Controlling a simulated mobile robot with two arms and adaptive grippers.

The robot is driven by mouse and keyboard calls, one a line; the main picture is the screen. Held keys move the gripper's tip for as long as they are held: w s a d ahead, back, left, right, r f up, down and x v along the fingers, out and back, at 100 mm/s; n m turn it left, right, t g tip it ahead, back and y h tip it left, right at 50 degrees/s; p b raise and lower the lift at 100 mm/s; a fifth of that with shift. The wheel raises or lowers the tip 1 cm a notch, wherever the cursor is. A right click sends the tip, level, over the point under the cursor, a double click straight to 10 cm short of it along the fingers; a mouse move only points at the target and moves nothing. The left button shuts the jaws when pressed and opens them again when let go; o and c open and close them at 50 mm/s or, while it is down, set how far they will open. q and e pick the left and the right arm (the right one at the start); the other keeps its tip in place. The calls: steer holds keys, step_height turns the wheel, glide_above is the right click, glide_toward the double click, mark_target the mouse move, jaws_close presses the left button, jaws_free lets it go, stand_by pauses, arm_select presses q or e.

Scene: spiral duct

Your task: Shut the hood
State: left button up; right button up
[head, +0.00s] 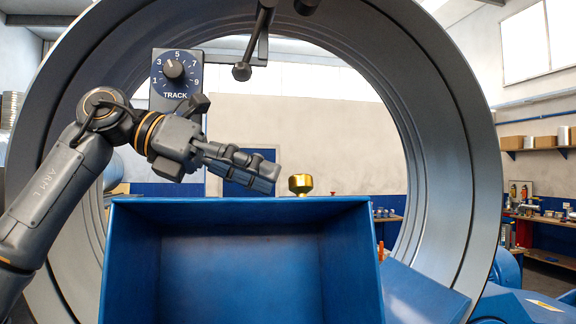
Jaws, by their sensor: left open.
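A large blue box-shaped cover (240,212), which looks like the hood, fills the lower middle of the head view. Its hollow inside faces me, and its lower part is cut off by the picture's bottom edge. My left gripper (262,172) reaches in from the left and hangs just above the cover's top edge, with its fingers pointing right. It is open and holds nothing. I cannot tell whether it touches the cover. A gold knob (301,184) shows just above the top edge, right of the fingertips. My right gripper is not in view.
A large grey ring (445,130) surrounds the cover and my left arm. A dial panel marked TRACK (176,85) stands behind my left wrist. A dark rod with a ball end (242,71) hangs from above. Shelves and a workbench (547,226) are far right.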

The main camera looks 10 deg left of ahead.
mark_target(293, 177)
arm_select(q)
steer(key=d, duration=0.2)
steer(key=w+d+p, duration=0.1)
steer(key=d, duration=0.3)
steer(key=shift+w+d, duration=0.25)
steer(key=shift+d, duration=0.05)
steer(key=shift+d+f+p, duration=0.15)
steer(key=shift+p, duration=0.25)
steer(key=shift+a+f, duration=0.1)
steer(key=shift+a, duration=0.15)
steer(key=shift+s+a, duration=0.15)
steer(key=shift+a, duration=0.45)
steer(key=shift+d, duration=0.45)
steer(key=c, duration=0.7)
jaws_close()
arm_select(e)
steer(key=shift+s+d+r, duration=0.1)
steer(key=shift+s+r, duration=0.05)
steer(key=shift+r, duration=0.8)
